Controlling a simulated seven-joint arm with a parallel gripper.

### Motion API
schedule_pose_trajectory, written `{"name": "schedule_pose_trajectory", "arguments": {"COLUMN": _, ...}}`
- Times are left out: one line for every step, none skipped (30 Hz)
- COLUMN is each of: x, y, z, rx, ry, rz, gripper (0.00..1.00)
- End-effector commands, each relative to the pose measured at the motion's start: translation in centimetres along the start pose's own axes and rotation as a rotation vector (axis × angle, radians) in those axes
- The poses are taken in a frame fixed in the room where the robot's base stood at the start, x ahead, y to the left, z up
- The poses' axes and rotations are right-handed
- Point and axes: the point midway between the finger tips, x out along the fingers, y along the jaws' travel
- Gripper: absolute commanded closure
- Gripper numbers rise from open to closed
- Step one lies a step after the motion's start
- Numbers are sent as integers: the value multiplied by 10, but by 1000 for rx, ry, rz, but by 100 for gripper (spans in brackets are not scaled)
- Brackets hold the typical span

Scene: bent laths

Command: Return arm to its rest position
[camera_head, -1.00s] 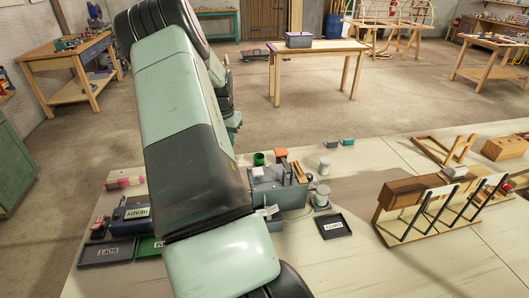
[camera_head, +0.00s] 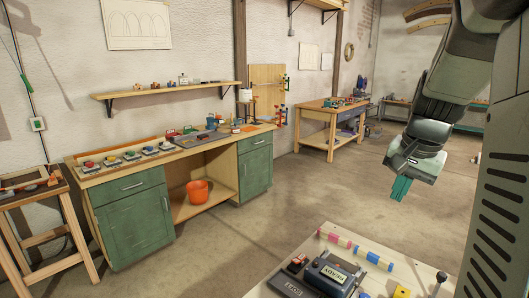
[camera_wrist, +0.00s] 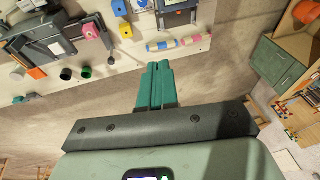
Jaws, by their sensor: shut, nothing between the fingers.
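My gripper (camera_head: 401,189) shows at the right of the head view, its teal fingers together and empty, pointing down. It hangs beyond the workbench (camera_head: 330,240), with floor behind it in the picture. In the wrist view the teal fingers (camera_wrist: 157,70) lie side by side, with nothing between them, and the bench edge lies above them. My arm comes down from the upper right of the head view, folded above the gripper.
Floor between cabinet and bench is clear.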

Motion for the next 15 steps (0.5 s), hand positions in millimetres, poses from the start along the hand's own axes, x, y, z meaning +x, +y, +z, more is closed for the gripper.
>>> {"name": "schedule_pose_trajectory", "arguments": {"x": -22, "y": -14, "z": 24, "rx": -65, "ry": 12, "rz": -28, "gripper": 100}}
{"name": "schedule_pose_trajectory", "arguments": {"x": -32, "y": -20, "z": 37, "rx": -102, "ry": 16, "rz": -39, "gripper": 100}}
{"name": "schedule_pose_trajectory", "arguments": {"x": -45, "y": -27, "z": 55, "rx": -151, "ry": 23, "rz": -55, "gripper": 100}}
{"name": "schedule_pose_trajectory", "arguments": {"x": -54, "y": -31, "z": 68, "rx": -189, "ry": 29, "rz": -64, "gripper": 100}}
{"name": "schedule_pose_trajectory", "arguments": {"x": -63, "y": -35, "z": 82, "rx": -228, "ry": 35, "rz": -75, "gripper": 100}}
{"name": "schedule_pose_trajectory", "arguments": {"x": -73, "y": -38, "z": 101, "rx": -278, "ry": 44, "rz": -87, "gripper": 100}}
{"name": "schedule_pose_trajectory", "arguments": {"x": -80, "y": -40, "z": 115, "rx": -317, "ry": 50, "rz": -95, "gripper": 100}}
{"name": "schedule_pose_trajectory", "arguments": {"x": -87, "y": -40, "z": 129, "rx": -354, "ry": 58, "rz": -103, "gripper": 100}}
{"name": "schedule_pose_trajectory", "arguments": {"x": -95, "y": -41, "z": 147, "rx": -407, "ry": 69, "rz": -112, "gripper": 100}}
{"name": "schedule_pose_trajectory", "arguments": {"x": -101, "y": -40, "z": 161, "rx": -446, "ry": 79, "rz": -118, "gripper": 100}}
{"name": "schedule_pose_trajectory", "arguments": {"x": -105, "y": -39, "z": 174, "rx": -481, "ry": 88, "rz": -123, "gripper": 100}}
{"name": "schedule_pose_trajectory", "arguments": {"x": -110, "y": -36, "z": 190, "rx": -529, "ry": 101, "rz": -129, "gripper": 100}}
{"name": "schedule_pose_trajectory", "arguments": {"x": -113, "y": -34, "z": 201, "rx": -562, "ry": 110, "rz": -132, "gripper": 100}}
{"name": "schedule_pose_trajectory", "arguments": {"x": -116, "y": -31, "z": 212, "rx": -593, "ry": 120, "rz": -135, "gripper": 100}}
{"name": "schedule_pose_trajectory", "arguments": {"x": -118, "y": -28, "z": 224, "rx": -633, "ry": 131, "rz": -135, "gripper": 100}}
